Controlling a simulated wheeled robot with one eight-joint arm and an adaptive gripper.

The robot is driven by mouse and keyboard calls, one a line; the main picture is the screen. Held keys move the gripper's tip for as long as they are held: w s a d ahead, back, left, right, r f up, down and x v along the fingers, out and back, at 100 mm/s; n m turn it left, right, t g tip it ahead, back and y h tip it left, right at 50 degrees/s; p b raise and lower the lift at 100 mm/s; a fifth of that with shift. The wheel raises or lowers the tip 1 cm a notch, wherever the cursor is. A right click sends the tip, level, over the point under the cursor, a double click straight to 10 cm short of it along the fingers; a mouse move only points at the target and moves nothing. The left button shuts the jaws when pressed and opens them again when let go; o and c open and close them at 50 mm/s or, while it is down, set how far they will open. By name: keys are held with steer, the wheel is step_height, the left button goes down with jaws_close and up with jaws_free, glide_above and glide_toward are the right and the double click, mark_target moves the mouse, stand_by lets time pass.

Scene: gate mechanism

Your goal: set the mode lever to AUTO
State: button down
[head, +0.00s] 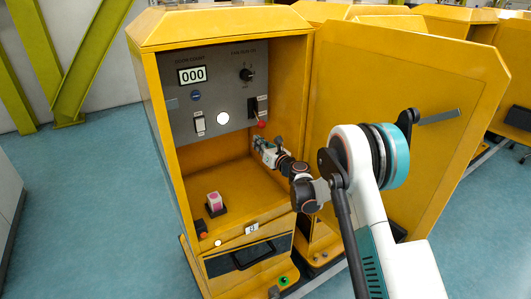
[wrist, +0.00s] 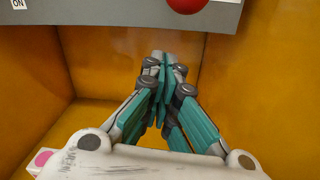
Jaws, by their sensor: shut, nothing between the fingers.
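The grey control panel (head: 215,95) is at the back of the open yellow cabinet. At its right edge is a black plate with a lever (head: 257,108); its label is too small to read. A red round knob (head: 262,124) shows just below, seemingly the lever's end; in the wrist view a red knob (wrist: 186,3) is cut off at the top edge. My gripper (head: 259,142) is inside the cabinet, below the panel and the red knob, apart from them. In the wrist view my gripper (wrist: 163,62) is shut and empty. The lever's position is unclear.
The panel also bears a counter reading 000 (head: 192,75), a rotary knob (head: 246,74), a white switch (head: 199,123) and a white round light (head: 223,118). The open door (head: 400,90) is at right.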

mark_target(259, 119)
steer(key=r, duration=0.1)
steer(key=d+r, duration=0.1)
steer(key=s+r, duration=0.1)
steer(key=shift+d+r+b, duration=0.3)
steer(key=shift+r, duration=0.1)
steer(key=shift+s+d+r+p, duration=0.1)
steer(key=shift+s+r+p, duration=0.1)
steer(key=shift+p, duration=0.2)
